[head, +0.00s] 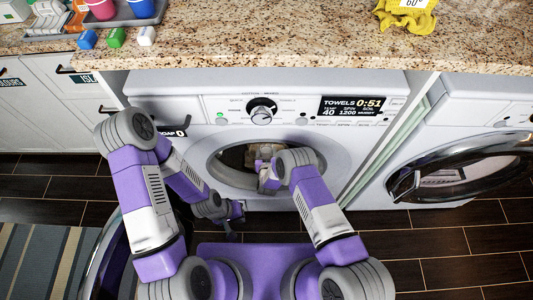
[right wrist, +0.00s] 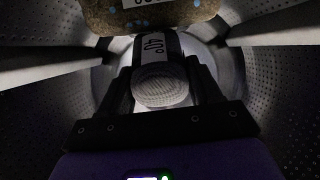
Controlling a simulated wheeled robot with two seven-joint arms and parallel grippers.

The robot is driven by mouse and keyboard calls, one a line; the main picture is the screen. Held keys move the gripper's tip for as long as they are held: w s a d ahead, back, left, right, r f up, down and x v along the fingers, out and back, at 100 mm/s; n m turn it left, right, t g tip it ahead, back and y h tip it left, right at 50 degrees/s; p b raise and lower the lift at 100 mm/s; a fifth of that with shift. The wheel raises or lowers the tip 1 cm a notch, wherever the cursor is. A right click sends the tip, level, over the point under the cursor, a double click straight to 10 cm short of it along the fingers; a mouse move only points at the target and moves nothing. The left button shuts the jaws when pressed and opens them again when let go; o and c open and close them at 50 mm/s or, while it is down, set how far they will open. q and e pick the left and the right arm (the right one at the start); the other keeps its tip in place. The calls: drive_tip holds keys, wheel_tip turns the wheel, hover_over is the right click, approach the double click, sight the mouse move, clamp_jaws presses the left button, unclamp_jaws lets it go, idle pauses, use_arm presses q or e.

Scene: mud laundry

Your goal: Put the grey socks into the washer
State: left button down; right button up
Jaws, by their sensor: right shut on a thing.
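The grey socks (right wrist: 162,88) are a ribbed, rounded bundle with a white tag reading 40°. In the right wrist view they sit between the dark fingers of my right gripper (right wrist: 164,72), which is shut on them. Perforated metal drum walls surround them there. In the head view my right arm reaches into the round opening of the white washer (head: 225,140), and its fingers are hidden. My left gripper (head: 232,222) hangs low before the washer, left of the opening; its finger gap is unclear.
A brown speckled item (right wrist: 150,14) with a label is just above the socks in the drum. The washer's open door (head: 117,262) stands at lower left. A second machine's open door (head: 465,172) is at right. A granite counter (head: 260,45) overhangs the washer.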

drive_tip(key=shift+r, duration=0.15)
drive_tip(key=shift+f, duration=0.4)
drive_tip(key=o, duration=1.2)
drive_tip(key=shift+c, duration=0.2)
drive_tip(key=shift+r, duration=0.1)
